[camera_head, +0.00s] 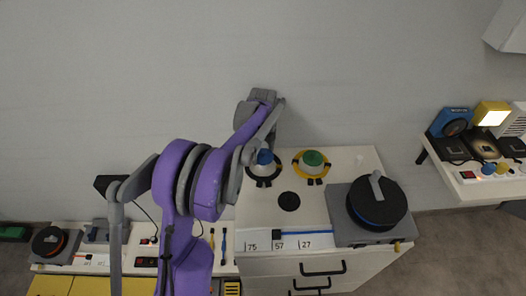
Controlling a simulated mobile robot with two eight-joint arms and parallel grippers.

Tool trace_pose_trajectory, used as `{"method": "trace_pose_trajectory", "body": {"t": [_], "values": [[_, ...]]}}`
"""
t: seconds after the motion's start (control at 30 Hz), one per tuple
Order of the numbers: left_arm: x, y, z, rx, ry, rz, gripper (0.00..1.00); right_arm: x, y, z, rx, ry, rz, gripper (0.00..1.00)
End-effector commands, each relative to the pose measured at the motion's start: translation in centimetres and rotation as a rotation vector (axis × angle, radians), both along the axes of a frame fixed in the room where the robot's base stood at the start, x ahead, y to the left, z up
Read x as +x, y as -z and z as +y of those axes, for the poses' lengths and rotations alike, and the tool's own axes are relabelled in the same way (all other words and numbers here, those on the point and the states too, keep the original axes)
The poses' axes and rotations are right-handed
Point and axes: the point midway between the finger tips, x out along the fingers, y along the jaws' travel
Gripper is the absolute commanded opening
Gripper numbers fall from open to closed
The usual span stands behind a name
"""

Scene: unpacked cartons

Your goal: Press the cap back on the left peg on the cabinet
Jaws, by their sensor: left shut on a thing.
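The white cabinet (335,178) stands in the middle right. My left gripper (256,152), at the end of the purple arm, reaches down at the cabinet's back left. The cap is at the left peg, over a black ring (263,182) on the cabinet top. I cannot tell if the cap is seated or just above, as the arm partly hides it. A green cap (313,158) sits on the right peg, inside a yellow ring (298,167). My right gripper is not in view.
A grey unit with a black round lid (377,204) stands at the cabinet's right. A black disc (289,201) and a strip with numbers (290,241) lie in front of the pegs. Side tables with devices stand at lower left and far right.

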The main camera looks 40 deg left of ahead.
Motion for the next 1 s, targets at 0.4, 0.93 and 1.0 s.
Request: {"method": "trace_pose_trajectory", "body": {"t": [0.4, 0.93, 1.0], "values": [[0.0, 0.4, 0.0, 0.0, 0.0, 0.0, 0.29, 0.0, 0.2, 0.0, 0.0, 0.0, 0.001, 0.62], [0.0, 1.4, 0.0, 0.0, 0.0, 0.0, 0.29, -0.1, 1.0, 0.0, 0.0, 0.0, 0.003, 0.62], [0.0, 1.6, 0.0, 0.0, 0.0, 0.0, 0.29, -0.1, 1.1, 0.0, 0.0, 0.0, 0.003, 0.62]]}}
